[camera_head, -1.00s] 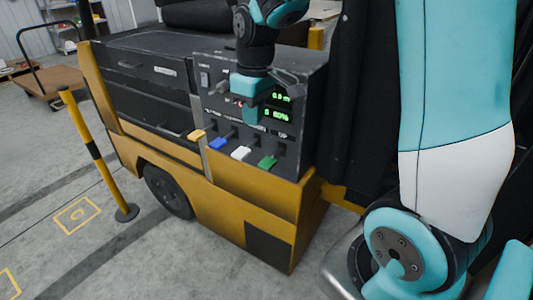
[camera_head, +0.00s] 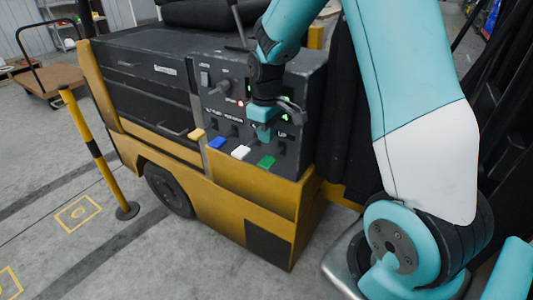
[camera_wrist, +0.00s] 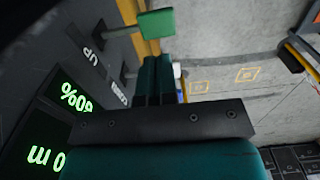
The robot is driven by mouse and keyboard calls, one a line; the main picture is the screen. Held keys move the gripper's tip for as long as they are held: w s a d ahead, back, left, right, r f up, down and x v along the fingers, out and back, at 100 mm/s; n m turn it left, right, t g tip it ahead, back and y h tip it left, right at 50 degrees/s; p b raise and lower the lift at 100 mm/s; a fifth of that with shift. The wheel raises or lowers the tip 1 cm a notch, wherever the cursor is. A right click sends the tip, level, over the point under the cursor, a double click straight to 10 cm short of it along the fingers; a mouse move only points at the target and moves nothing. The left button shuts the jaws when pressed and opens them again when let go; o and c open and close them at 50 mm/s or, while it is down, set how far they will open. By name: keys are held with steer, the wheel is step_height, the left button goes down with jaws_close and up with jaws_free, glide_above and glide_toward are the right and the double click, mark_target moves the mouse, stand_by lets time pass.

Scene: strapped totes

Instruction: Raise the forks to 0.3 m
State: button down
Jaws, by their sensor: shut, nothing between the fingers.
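The forklift's dark control panel (camera_head: 232,82) carries a row of levers with an orange knob (camera_head: 197,134), a blue knob (camera_head: 217,142), a white knob (camera_head: 240,152) and a green knob (camera_head: 266,162). My gripper (camera_head: 263,135) is shut and empty in front of the panel, just above the green and white levers. In the wrist view my fingers (camera_wrist: 154,75) point between the green knob (camera_wrist: 157,22) and the partly hidden white knob (camera_wrist: 177,70); contact cannot be told. The green-lit displays (camera_wrist: 62,120) show a metre reading and a percentage, partly cut off. The forks cannot be made out.
A red light (camera_head: 240,103) glows on the panel beside a dark switch (camera_head: 223,87). A yellow-black post (camera_head: 97,155) stands left of the truck. A flat trolley (camera_head: 55,80) is at far left.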

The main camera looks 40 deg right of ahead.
mark_target(267, 161)
step_height(267, 161, down, 7)
steer(key=shift+p, duration=0.45)
steer(key=shift+f, duration=0.1)
